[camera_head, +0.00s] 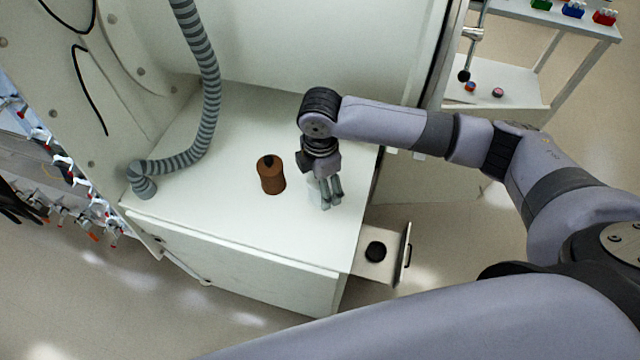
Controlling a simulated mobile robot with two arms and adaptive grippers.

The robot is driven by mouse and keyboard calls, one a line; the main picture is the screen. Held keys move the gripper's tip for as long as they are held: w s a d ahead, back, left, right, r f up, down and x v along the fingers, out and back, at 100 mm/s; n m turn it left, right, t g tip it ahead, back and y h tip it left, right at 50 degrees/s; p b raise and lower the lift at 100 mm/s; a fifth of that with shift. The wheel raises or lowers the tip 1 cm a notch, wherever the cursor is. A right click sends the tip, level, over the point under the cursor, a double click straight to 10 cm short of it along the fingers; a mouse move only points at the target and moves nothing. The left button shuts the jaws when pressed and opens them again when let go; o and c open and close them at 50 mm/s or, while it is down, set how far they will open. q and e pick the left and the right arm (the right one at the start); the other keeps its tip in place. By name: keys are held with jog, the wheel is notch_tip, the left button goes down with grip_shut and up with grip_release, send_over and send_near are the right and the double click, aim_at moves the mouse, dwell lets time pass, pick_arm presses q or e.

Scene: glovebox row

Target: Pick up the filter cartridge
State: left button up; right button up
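A brown cylinder with a dark knob on top (271,176), which looks like the filter cartridge, stands upright on the white bench top (225,215). My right gripper (331,197) points down over the bench, just to the right of the cylinder and apart from it. Its grey fingers are close together, but their gap is too small to read. A pale patch beside the fingers is unclear. My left gripper is not in view.
A ribbed grey hose (207,90) comes down to the bench's left end. A drawer with a black round piece (376,251) sticks out at the bench's right front. A side shelf (515,85) holds small items. The bench front is clear.

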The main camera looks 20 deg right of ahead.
jog(key=c, duration=1.3)
